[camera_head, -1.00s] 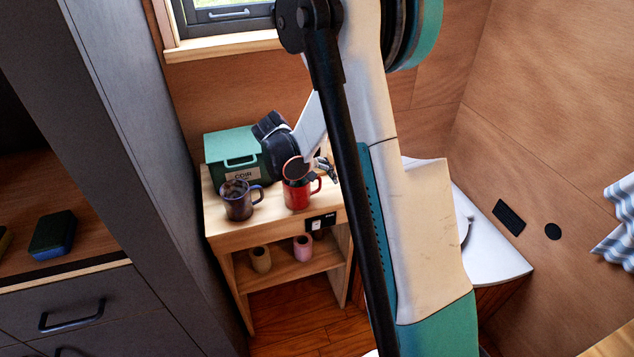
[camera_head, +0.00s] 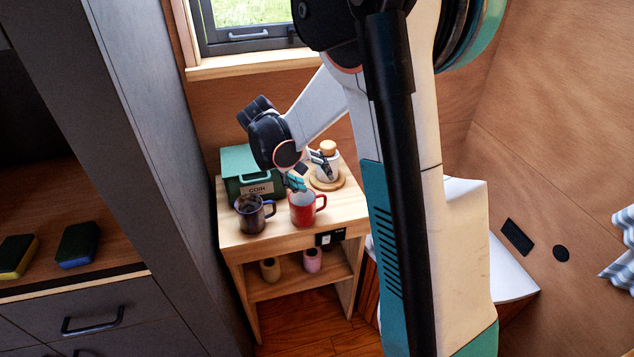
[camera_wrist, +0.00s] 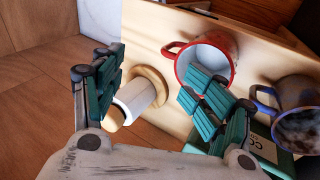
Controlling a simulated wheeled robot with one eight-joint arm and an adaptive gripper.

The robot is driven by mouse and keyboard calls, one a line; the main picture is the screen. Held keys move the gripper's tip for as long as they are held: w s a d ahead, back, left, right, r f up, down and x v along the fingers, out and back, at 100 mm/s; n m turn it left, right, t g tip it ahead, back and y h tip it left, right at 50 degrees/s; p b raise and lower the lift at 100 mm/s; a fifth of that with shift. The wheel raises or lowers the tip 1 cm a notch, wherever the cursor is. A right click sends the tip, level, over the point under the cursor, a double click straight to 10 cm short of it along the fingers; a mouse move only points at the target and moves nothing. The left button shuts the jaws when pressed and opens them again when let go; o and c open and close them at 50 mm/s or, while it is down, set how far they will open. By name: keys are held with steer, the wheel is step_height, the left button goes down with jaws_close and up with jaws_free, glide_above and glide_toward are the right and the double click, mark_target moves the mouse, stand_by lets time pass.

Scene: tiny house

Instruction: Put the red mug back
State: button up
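The red mug (camera_head: 302,212) stands upright on the small wooden table (camera_head: 240,243), with its handle to the right. In the wrist view the red mug (camera_wrist: 190,62) shows its pale inside, partly covered by one finger. My gripper (camera_head: 298,182) is just above and behind the mug in the head view. In the wrist view my gripper (camera_wrist: 155,95) has its teal fingers spread wide, with nothing held between them. Whether a finger touches the mug, I cannot tell.
A dark blue-rimmed mug (camera_head: 250,216) stands left of the red one. A green box (camera_head: 238,180) is behind it. A white jar with a wooden lid (camera_head: 328,160) stands on a round wooden board. Small cups (camera_head: 312,260) sit on the lower shelf. A tall cabinet (camera_head: 140,130) is at left.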

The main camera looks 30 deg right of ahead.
steer(key=s+a+r+n+t+y, duration=0.2)
steer(key=s+a+r+t+y, duration=0.15)
steer(key=s+a+r, duration=0.55)
steer(key=s+a+r+t+y, duration=0.1)
steer(key=s+a+t, duration=0.1)
steer(key=s, duration=0.4)
steer(key=s+a+r+n+t+y, duration=0.1)
steer(key=s+a+r+t, duration=0.1)
steer(key=s+a, duration=0.2)
steer(key=shift+s+a+r+n, duration=0.2)
steer(key=shift+s+r+n, duration=0.1)
steer(key=shift+s, duration=0.6)
